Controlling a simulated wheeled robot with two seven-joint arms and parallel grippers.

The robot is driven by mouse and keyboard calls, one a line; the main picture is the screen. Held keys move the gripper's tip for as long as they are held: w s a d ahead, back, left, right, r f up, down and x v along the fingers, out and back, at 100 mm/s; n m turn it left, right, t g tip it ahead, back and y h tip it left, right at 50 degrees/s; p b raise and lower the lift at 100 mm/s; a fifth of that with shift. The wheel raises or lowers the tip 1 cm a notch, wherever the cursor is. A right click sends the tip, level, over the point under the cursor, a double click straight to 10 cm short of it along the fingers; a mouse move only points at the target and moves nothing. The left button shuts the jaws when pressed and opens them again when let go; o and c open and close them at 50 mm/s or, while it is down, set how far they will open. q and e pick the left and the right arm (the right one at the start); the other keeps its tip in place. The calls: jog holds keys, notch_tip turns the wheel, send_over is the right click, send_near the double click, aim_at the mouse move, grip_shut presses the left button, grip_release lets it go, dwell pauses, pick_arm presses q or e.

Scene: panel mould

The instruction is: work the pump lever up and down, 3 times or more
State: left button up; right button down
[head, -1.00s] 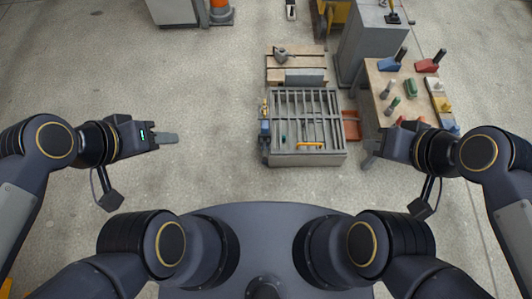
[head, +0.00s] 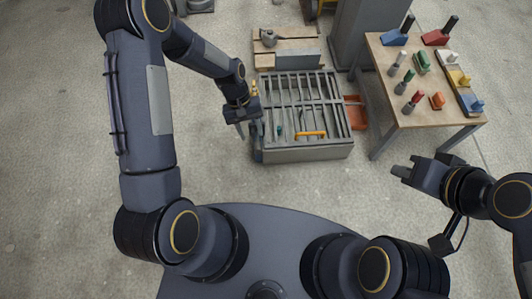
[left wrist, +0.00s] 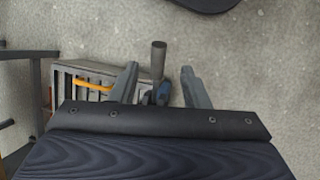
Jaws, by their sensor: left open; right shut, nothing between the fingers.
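The pump lever (left wrist: 158,62) is a dark grey cylindrical handle in the left wrist view. It shows between the two spread fingers of my left gripper (left wrist: 160,85), with a gap on each side. A blue pump body (left wrist: 163,92) shows below it, partly hidden by the gripper. In the head view my left gripper (head: 248,130) is open at the left side of the grey panel mould (head: 305,153) and hides most of the pump. My right gripper (head: 402,171) is shut and empty, right of the mould and in front of the workbench.
The mould has a barred top and a yellow-orange handle (head: 311,135). A workbench (head: 440,115) with several coloured hand tools stands at right. A red-orange tray (head: 356,115) lies beside the mould. A wooden pallet (head: 262,60) is behind it. Floor to the left is clear.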

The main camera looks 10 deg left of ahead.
aim_at(258, 149)
pick_arm(q)
jog(key=x, duration=0.3)
jog(key=shift+w, duration=0.3)
jog(key=b+x, duration=0.2)
jog(key=x, duration=0.5)
jog(key=shift+s, duration=0.1)
grip_shut()
